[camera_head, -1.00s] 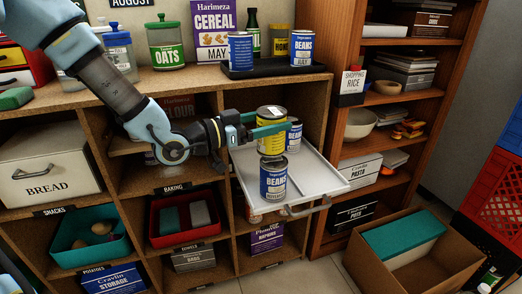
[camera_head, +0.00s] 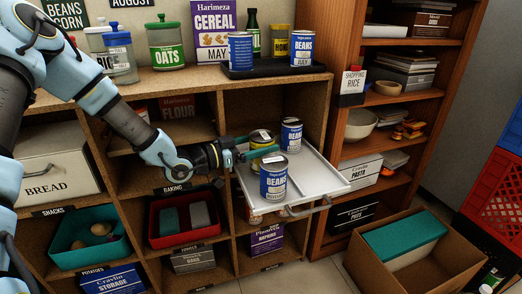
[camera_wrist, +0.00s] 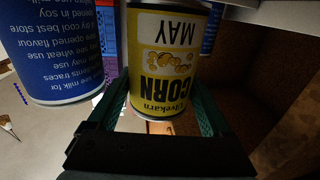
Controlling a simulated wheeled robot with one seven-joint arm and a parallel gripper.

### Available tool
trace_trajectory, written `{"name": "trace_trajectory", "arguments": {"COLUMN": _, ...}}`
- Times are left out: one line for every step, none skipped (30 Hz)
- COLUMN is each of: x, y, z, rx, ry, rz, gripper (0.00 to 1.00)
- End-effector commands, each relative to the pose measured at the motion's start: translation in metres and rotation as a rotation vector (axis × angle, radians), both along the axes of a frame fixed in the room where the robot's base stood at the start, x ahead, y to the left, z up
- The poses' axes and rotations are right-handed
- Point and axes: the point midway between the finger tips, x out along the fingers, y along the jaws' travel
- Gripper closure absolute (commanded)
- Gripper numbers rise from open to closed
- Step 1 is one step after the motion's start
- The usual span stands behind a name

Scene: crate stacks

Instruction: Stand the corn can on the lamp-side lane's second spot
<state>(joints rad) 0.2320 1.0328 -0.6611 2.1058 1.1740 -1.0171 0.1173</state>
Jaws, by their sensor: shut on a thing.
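The yellow corn can (camera_head: 258,143) is between the fingers of my gripper (camera_head: 264,153), which is shut on it. In the wrist view the corn can (camera_wrist: 168,60) fills the space between the green fingers, its CORN and MAY label facing the camera. It is over the left part of the pull-out white tray (camera_head: 318,183). A blue beans can (camera_head: 273,180) stands in front of it and hides its lower part, so I cannot tell whether it touches the tray. Another blue beans can (camera_head: 291,137) stands behind it to the right. No lamp is in view.
The wooden cubby wall (camera_head: 224,195) closes in on the tray's left. The tray's right side is bare. Two more beans cans (camera_head: 240,52) (camera_head: 302,49) and a yellow can (camera_head: 280,41) are on the counter above. An open cardboard box (camera_head: 425,265) stands on the floor at right.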

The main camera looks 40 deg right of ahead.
Motion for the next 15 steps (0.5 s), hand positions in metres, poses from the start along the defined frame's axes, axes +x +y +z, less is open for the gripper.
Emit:
{"name": "trace_trajectory", "arguments": {"x": -0.001, "y": 0.000, "z": -0.009, "rx": 0.000, "ry": 0.003, "rz": -0.001, "gripper": 1.00}}
{"name": "trace_trajectory", "arguments": {"x": -0.001, "y": 0.000, "z": -0.013, "rx": -0.001, "ry": 0.002, "rz": -0.001, "gripper": 1.00}}
{"name": "trace_trajectory", "arguments": {"x": 0.000, "y": -0.001, "z": -0.017, "rx": -0.002, "ry": 0.002, "rz": 0.000, "gripper": 1.00}}
{"name": "trace_trajectory", "arguments": {"x": 0.002, "y": -0.001, "z": -0.019, "rx": -0.002, "ry": 0.001, "rz": 0.001, "gripper": 1.00}}
{"name": "trace_trajectory", "arguments": {"x": 0.003, "y": -0.002, "z": -0.020, "rx": -0.002, "ry": 0.000, "rz": 0.001, "gripper": 1.00}}
{"name": "trace_trajectory", "arguments": {"x": 0.004, "y": -0.002, "z": -0.020, "rx": -0.002, "ry": -0.001, "rz": 0.000, "gripper": 1.00}}
{"name": "trace_trajectory", "arguments": {"x": 0.003, "y": -0.002, "z": -0.020, "rx": -0.002, "ry": -0.001, "rz": 0.000, "gripper": 1.00}}
{"name": "trace_trajectory", "arguments": {"x": 0.003, "y": -0.002, "z": -0.020, "rx": -0.002, "ry": -0.001, "rz": 0.000, "gripper": 1.00}}
{"name": "trace_trajectory", "arguments": {"x": 0.003, "y": -0.002, "z": -0.020, "rx": -0.002, "ry": -0.001, "rz": 0.000, "gripper": 1.00}}
{"name": "trace_trajectory", "arguments": {"x": 0.003, "y": -0.002, "z": -0.020, "rx": -0.002, "ry": -0.001, "rz": 0.000, "gripper": 1.00}}
{"name": "trace_trajectory", "arguments": {"x": 0.003, "y": -0.002, "z": -0.020, "rx": -0.002, "ry": -0.001, "rz": 0.000, "gripper": 1.00}}
{"name": "trace_trajectory", "arguments": {"x": 0.003, "y": -0.002, "z": -0.020, "rx": -0.002, "ry": -0.001, "rz": 0.000, "gripper": 1.00}}
{"name": "trace_trajectory", "arguments": {"x": 0.003, "y": -0.002, "z": -0.021, "rx": -0.001, "ry": -0.001, "rz": 0.000, "gripper": 1.00}}
{"name": "trace_trajectory", "arguments": {"x": 0.003, "y": -0.002, "z": -0.022, "rx": -0.001, "ry": 0.000, "rz": 0.000, "gripper": 1.00}}
{"name": "trace_trajectory", "arguments": {"x": 0.003, "y": -0.002, "z": -0.024, "rx": -0.001, "ry": 0.000, "rz": 0.000, "gripper": 1.00}}
